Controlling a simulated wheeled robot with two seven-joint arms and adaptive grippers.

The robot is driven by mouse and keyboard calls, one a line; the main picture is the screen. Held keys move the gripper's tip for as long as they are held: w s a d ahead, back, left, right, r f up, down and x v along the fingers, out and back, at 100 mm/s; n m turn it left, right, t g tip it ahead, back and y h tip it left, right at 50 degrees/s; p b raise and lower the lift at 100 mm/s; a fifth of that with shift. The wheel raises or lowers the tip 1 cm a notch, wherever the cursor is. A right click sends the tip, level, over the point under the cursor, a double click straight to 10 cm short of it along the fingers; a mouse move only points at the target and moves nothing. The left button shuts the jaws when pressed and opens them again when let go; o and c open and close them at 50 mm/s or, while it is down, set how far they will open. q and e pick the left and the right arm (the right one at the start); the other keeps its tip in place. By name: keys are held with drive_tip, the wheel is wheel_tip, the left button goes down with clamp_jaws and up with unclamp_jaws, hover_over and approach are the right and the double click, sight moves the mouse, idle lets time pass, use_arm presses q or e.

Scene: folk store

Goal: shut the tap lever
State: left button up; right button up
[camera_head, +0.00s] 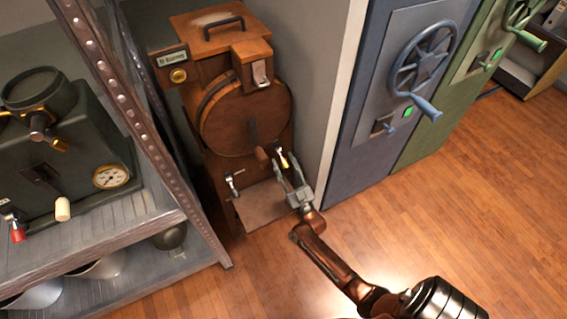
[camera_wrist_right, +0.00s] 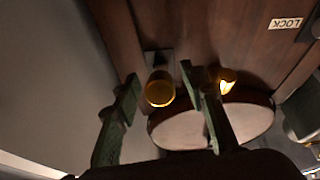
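A brown wooden cabinet with a round drum (camera_head: 245,118) stands in the middle of the head view. Low on its front are a lever with a yellow end (camera_head: 284,159) and, further left, a small pale-handled lever (camera_head: 232,182); I cannot tell for sure which is the tap lever. My right gripper (camera_head: 287,167) reaches the yellow-ended lever. In the right wrist view the gripper's green fingers (camera_wrist_right: 160,80) stand apart, with a round brass end (camera_wrist_right: 160,90) showing between them. Contact cannot be made out. My left gripper is not in view.
A metal shelf (camera_head: 150,232) with a grey-green gauge machine (camera_head: 75,150) stands left of the cabinet. A blue safe door with a wheel (camera_head: 423,60) and a green one (camera_head: 475,75) stand to the right. The wooden floor (camera_head: 470,210) in front is clear.

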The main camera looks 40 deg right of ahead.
drive_tip(key=shift+c, duration=0.6)
clamp_jaws()
